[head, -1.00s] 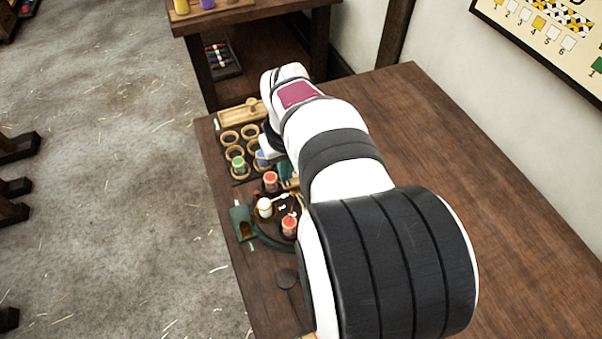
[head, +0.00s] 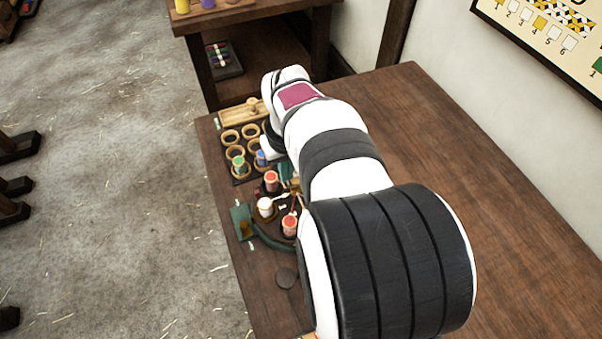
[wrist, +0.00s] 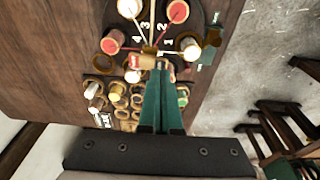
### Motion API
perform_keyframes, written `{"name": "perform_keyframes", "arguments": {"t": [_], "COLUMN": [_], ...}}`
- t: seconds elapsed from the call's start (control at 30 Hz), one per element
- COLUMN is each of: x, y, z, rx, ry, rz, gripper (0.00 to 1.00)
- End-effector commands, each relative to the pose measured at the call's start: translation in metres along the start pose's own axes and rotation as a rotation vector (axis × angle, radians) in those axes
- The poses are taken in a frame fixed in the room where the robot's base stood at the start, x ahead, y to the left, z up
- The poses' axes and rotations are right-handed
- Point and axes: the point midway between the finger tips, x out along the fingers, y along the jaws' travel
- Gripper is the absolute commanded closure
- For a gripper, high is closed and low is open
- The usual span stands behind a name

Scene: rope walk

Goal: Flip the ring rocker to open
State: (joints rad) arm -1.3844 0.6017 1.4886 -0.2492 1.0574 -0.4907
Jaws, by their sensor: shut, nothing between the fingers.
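In the wrist view, my gripper (wrist: 160,72) has its two green fingers shut together and empty. The fingertips lie over a small tan wooden bar (wrist: 144,62), which looks like the ring rocker. Its left end bears a red and white mark (wrist: 133,76). The tips overlap its right part, so I cannot tell contact or its exact tilt. A brass ring (wrist: 149,50) is just beyond it, at the edge of the dark round plate (wrist: 146,28) numbered in white. In the head view my arm hides most of this, though green finger parts (head: 284,171) show beside it.
Red (wrist: 112,42) and white (wrist: 190,45) bobbins stand on the plate, with strands running inward. A rack of wooden rings (head: 231,136) holding some bobbins is close by. A green curved fixture (head: 242,222) borders the plate. The table's right side (head: 455,165) is clear.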

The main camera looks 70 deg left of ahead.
Motion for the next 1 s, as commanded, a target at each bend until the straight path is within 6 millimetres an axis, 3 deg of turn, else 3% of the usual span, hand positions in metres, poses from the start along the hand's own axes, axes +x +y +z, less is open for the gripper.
{"name": "perform_keyframes", "arguments": {"t": [0.8,1.0], "x": [0.017,0.004], "y": [0.000,0.000], "z": [0.003,0.000], "rx": [0.000,0.000], "ry": [0.000,0.002], "rz": [0.000,0.001], "gripper": [1.00,1.00]}}
